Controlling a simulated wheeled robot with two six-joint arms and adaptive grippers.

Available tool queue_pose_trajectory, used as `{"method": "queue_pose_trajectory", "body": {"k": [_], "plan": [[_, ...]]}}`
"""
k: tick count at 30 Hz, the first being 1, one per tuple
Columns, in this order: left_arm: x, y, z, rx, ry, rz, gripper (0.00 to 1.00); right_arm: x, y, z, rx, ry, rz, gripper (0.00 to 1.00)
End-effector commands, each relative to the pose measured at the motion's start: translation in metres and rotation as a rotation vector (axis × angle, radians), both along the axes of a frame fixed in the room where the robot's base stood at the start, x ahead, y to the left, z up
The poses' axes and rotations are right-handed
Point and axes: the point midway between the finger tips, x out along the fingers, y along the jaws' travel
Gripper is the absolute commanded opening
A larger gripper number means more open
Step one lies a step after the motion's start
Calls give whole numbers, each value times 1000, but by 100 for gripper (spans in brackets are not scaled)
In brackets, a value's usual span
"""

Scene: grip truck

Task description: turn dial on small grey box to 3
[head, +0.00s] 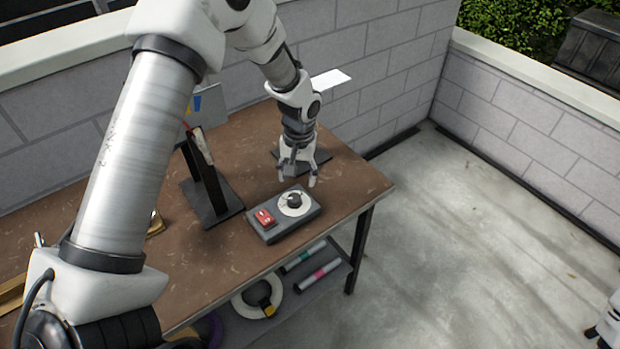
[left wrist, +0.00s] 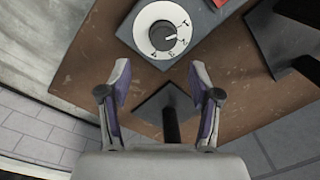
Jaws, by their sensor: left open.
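The small grey box (head: 284,215) lies on the brown table. It carries a white dial with a dark knob (head: 293,201) and a red switch (head: 264,217). My left gripper (head: 297,180) is open and empty, just behind the dial in the head view, fingers pointing down. In the left wrist view its two fingers (left wrist: 160,85) are spread apart, with the dial beyond the tips. It appears apart from the knob.
A dark stand (head: 212,205) stands left of the box. Another dark base plate (head: 318,152) lies behind my left gripper. A brick wall (head: 400,70) runs behind the table (head: 350,185). Tape rolls and tubes lie on the shelf below.

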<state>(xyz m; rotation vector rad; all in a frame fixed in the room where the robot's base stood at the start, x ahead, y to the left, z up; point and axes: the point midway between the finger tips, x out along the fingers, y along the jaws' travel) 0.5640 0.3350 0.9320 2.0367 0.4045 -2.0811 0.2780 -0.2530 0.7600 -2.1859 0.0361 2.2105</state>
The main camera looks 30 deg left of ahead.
Motion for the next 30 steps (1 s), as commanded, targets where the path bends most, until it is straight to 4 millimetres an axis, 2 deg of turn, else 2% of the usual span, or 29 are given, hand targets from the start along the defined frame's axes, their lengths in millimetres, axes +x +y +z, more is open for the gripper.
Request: {"method": "queue_pose_trajectory", "body": {"k": [5, 10, 14, 23, 24, 28, 30], "plan": [[-2, 1, -18, 1, 4, -1, 63, -1, 0, 6, 0, 3, 0, 0], [-3, 2, -51, -1, 5, -1, 63, -1, 0, 13, 0, 3, 0, 0], [-3, 3, -71, 0, 3, -1, 63, -1, 0, 16, 0, 2, 0, 0], [-3, 3, -78, 0, 0, -1, 63, -1, 0, 16, 0, 3, 0, 0], [-3, 3, -78, 0, 0, -1, 49, -1, 0, 16, 0, 3, 0, 0], [-3, 3, -78, 0, 1, -1, 3, -1, 0, 16, 0, 3, 0, 0], [-3, 3, -78, 0, 0, -1, 3, -1, 0, 16, 0, 2, 0, 0]]}}
